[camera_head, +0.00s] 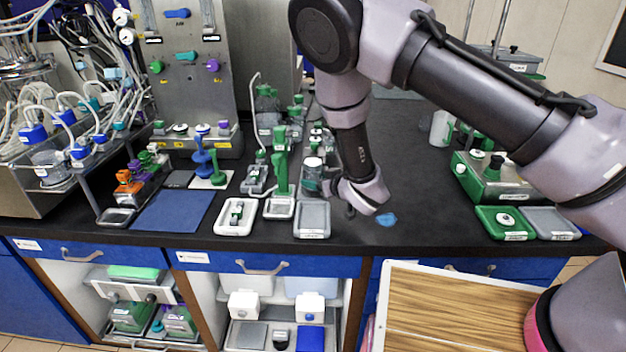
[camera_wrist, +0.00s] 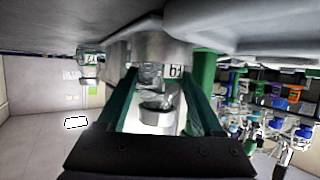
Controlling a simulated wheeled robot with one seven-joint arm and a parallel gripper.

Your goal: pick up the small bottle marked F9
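My gripper (camera_wrist: 160,78) is low over the bench, pointing left in the head view, where its fingers are mostly hidden. In the wrist view its two dark green fingers are spread apart. A clear, pale small bottle (camera_wrist: 153,76) shows between and beyond the fingertips, with a partly covered label that I cannot read fully. In the head view a small bottle with a white cap (camera_head: 312,162) stands upright just left of my gripper. It is probably the same bottle; I cannot tell whether the fingers touch it.
A grey tray (camera_head: 312,233) lies in front of the bottle. Green-topped bottles and a green stand (camera_head: 281,175) are close at left. A green device (camera_head: 495,185) stands farther right.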

